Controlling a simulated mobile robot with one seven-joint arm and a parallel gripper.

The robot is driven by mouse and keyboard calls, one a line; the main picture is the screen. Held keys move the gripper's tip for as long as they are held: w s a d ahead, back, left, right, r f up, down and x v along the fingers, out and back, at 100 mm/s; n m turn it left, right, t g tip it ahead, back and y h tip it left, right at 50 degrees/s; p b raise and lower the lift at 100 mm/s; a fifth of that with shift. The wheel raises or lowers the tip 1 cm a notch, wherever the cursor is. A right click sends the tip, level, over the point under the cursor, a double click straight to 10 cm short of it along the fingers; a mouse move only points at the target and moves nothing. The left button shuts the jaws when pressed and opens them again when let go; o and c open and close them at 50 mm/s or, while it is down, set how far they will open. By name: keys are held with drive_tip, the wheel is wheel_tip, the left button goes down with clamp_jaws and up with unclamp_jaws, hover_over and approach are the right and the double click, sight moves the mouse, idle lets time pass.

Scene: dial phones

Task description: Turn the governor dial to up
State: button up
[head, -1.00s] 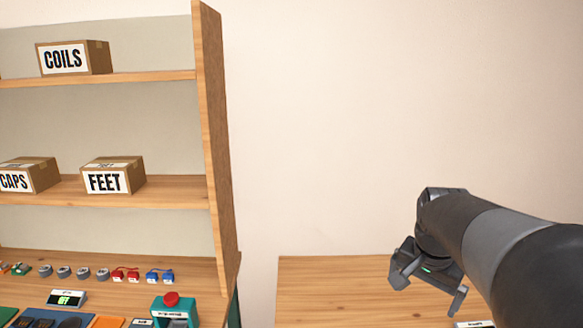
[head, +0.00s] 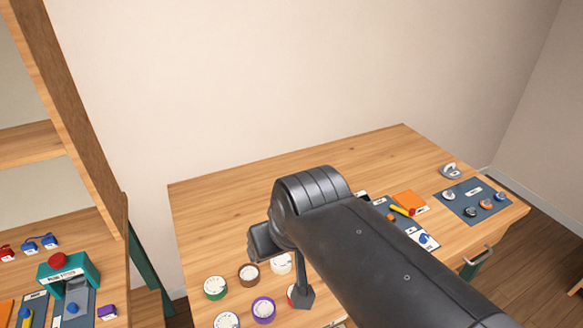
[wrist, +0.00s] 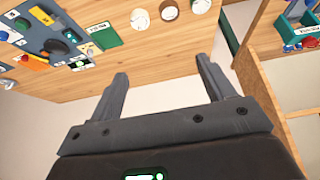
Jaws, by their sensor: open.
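My gripper (wrist: 163,72) is open and empty in the wrist view, with the bench top beyond its fingers. In the head view the gripper (head: 281,272) hangs above the right-hand bench, partly hidden by my arm. Several round dials lie below it, among them a green-rimmed dial (head: 215,287), a brown-rimmed dial (head: 248,274) and a purple-rimmed dial (head: 263,309). A blue panel with knobs (head: 462,208) lies at the bench's right. The labels are too small to read, so I cannot tell which one is the governor dial or how it is set.
The right-hand bench (head: 230,205) is bare along its back. My arm hides its middle, beside an orange card (head: 408,202) and a dark panel (head: 384,206). A wooden shelf unit (head: 75,110) and a teal device with a red button (head: 57,262) stand at left.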

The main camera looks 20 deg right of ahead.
drive_tip(key=shift+w+d, duration=0.15)
drive_tip(key=shift+w, duration=0.15)
drive_tip(key=shift+c, duration=0.7)
drive_tip(key=w+d+m, duration=0.1)
drive_tip(key=w+d, duration=0.1)
drive_tip(key=w, duration=0.1)
drive_tip(key=w+d+m+g, duration=0.1)
drive_tip(key=w, duration=0.2)
drive_tip(key=w+d+m+g+h, duration=0.1)
drive_tip(key=w+d, duration=0.1)
drive_tip(key=shift+w+d+m, duration=0.3)
drive_tip(key=shift+w+m, duration=0.1)
drive_tip(key=c, duration=0.5)
drive_tip(key=shift+o, duration=0.2)
drive_tip(key=w+d+f+m+g, duration=0.1)
drive_tip(key=w+d+f+m, duration=0.25)
drive_tip(key=d+f, duration=0.35)
drive_tip(key=w+d+f+m+g+y, duration=0.1)
drive_tip(key=w+d+f+m, duration=0.3)
drive_tip(key=d, duration=0.5)
drive_tip(key=w+d+f+m+g, duration=0.2)
drive_tip(key=w+d+f, duration=0.45)
drive_tip(key=d, duration=0.25)
drive_tip(key=shift+n, duration=0.25)
drive_tip(key=f, duration=1)
drive_tip(key=shift+s+a+f, duration=0.25)
drive_tip(key=shift+s+f, duration=0.05)
drive_tip(key=shift+c, duration=0.5)
clamp_jaws()
